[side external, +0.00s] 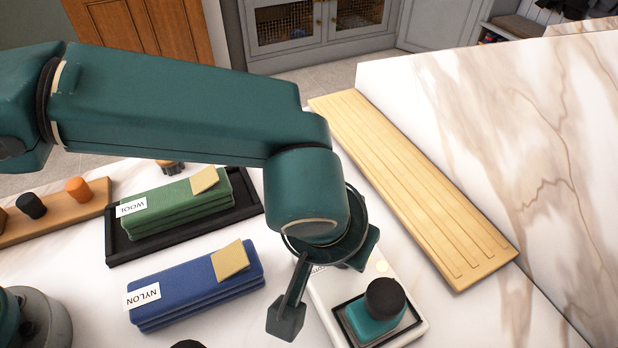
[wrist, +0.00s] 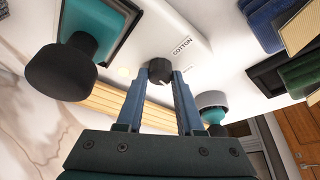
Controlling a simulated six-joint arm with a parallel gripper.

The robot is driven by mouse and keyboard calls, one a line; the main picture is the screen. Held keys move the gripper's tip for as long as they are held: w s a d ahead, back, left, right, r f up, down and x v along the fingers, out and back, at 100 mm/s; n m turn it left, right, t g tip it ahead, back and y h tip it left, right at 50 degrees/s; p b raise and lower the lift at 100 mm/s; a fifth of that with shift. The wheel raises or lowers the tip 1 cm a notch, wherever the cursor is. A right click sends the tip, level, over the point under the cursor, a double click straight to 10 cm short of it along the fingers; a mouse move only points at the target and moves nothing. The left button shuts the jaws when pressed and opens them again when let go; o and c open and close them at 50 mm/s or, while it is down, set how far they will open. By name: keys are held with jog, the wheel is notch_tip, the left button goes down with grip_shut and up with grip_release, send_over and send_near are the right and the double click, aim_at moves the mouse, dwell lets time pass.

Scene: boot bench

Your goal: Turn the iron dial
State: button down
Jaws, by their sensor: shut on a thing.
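The iron dial (wrist: 160,68) is a small dark round knob on a white base (wrist: 188,22). In the wrist view my gripper (wrist: 161,78) has one blue finger on each side of it, shut on it. The word COTTON is printed on the base beside the dial; another small label is too small to read. A light mark shows on the dial's near edge. In the side view my arm hides the dial and fingertips. The teal iron (side external: 372,322) with a black knob sits in a black-rimmed recess of the white base (side external: 412,330).
A green stack marked WOOL (side external: 175,212) lies on a black tray (side external: 122,252), with a blue stack marked NYLON (side external: 195,287) in front. A wooden rack with pegs (side external: 62,213) is at the left. A grooved wooden board (side external: 410,185) lies right of my arm. The marble at the right is clear.

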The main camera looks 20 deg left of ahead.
jog(key=shift+d+n+y, duration=0.1)
jog(key=shift+n+y, duration=0.7)
jog(key=shift+n, duration=1.5)
jog(key=c, duration=0.5)
grip_release()
jog(key=shift+c, duration=0.2)
jog(key=shift+v, duration=2.5)
jog(key=shift+d, duration=0.1)
